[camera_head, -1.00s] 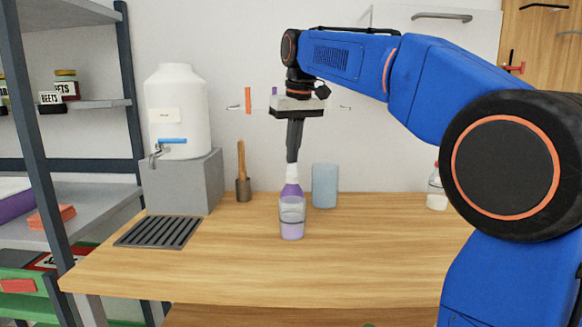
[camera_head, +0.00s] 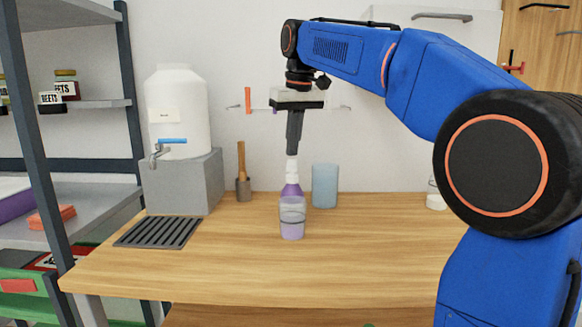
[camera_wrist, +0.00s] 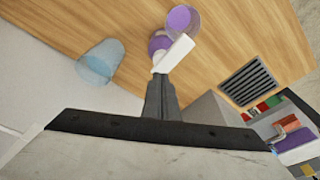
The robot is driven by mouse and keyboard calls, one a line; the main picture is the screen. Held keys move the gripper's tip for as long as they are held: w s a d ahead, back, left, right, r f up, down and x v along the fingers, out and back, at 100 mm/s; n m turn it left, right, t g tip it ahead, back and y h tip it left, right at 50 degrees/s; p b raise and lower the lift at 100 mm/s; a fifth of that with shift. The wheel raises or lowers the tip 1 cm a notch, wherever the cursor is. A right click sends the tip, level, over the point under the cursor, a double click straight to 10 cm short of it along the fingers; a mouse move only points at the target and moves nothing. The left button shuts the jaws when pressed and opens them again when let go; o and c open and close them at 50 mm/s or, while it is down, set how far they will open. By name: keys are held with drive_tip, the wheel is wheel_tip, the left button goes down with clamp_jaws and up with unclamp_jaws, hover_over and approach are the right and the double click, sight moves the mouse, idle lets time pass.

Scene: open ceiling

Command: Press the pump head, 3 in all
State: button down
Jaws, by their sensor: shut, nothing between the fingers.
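A purple bottle (camera_head: 292,190) with a white pump head (camera_head: 292,172) stands upright on the wooden table. A clear cup (camera_head: 292,217) with pale purple liquid stands in front of it and hides its lower part. My gripper (camera_head: 293,150) is shut and points down right above the pump head; I cannot tell whether the tips touch it. In the wrist view, the white pump head (camera_wrist: 175,54) lies just past my shut fingertips (camera_wrist: 161,80), with the purple bottle (camera_wrist: 159,41) and the cup (camera_wrist: 182,20) beyond.
A blue cup (camera_head: 325,186) stands to the right behind the bottle. A white dispenser (camera_head: 180,105) on a grey block, a dark drip grate (camera_head: 158,232) and a holder with a wooden tool (camera_head: 243,188) are to the left. A clear bottle (camera_head: 436,197) is at right. The front table is clear.

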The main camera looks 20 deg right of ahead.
drive_tip(key=shift+r, duration=2.55)
